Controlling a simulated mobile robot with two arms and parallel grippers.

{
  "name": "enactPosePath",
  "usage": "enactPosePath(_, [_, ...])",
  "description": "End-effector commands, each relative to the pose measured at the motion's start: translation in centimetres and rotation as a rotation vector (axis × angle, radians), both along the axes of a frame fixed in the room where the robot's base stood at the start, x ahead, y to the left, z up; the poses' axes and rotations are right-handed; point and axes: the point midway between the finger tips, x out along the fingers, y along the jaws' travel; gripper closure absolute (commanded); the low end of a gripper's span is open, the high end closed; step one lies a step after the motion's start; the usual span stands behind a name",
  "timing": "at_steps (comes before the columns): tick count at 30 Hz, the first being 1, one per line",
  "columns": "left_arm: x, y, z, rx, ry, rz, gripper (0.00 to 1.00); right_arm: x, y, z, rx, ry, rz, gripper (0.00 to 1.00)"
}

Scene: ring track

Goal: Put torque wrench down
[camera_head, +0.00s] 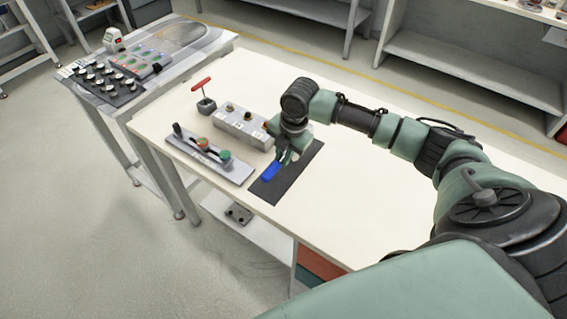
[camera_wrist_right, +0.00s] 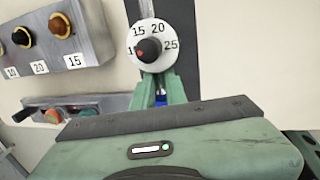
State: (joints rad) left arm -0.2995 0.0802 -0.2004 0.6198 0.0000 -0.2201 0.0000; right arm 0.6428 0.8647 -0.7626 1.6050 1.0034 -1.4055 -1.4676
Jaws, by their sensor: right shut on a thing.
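The torque wrench shows as a blue piece (camera_head: 271,171) below my right gripper (camera_head: 285,158), over the dark mat on the white table. In the wrist view its round white dial (camera_wrist_right: 147,31), with numbers and a black knob, stands just beyond the right gripper's fingers (camera_wrist_right: 160,90). A bit of blue shows between these green fingers, which are shut on the wrench. The dark mat (camera_head: 302,163) lies under it. I cannot tell whether the wrench touches the mat. My left gripper is in neither view.
A grey block with numbered sockets (camera_head: 241,127) stands left of the mat. A grey panel with coloured knobs (camera_head: 208,156) lies nearer the front edge. A red T-handle tool (camera_head: 205,100) stands behind. The white table (camera_head: 350,190) is clear right of the mat.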

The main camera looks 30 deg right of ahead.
Motion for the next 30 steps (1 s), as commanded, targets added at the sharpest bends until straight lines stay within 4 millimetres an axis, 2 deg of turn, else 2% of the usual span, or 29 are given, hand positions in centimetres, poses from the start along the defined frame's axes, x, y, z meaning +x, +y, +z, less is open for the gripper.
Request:
enactPosePath(8, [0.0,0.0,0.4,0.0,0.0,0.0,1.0,0.0,0.1,-3.6,0.001,0.0,0.001,1.0])
enactPosePath(19, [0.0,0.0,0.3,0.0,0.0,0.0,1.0,0.0,0.0,-4.1,0.0,-0.001,0.001,1.0])
enactPosePath(20, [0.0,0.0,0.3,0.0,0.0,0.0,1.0,-0.1,0.0,-4.2,0.0,0.001,0.001,0.84])
enactPosePath(22, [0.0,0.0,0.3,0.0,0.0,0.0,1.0,-0.1,0.0,-4.2,-0.001,0.001,0.001,0.65])
enactPosePath(30, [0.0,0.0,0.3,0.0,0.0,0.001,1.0,-0.1,0.0,-4.1,-0.001,0.002,0.001,0.65])
